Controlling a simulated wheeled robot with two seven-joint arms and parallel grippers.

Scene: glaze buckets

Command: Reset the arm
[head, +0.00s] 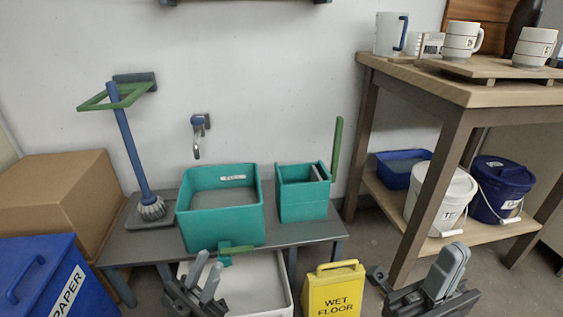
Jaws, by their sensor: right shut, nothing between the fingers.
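My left gripper (209,262) is at the bottom, left of centre, in front of the low grey bench and over the white basin. Its two grey fingers stand apart with nothing between them. My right gripper (456,256) is at the bottom right, in front of the wooden table. Its fingers are pressed together and hold nothing. Both grippers point up and away, and neither appears to hold a thing.
A low bench (155,246) carries a large teal tub (220,226) and a smaller teal bucket (302,206). A yellow wet-floor sign (333,292) stands between my grippers. A white bucket (440,200) and a blue bucket (497,190) sit on the table's lower shelf.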

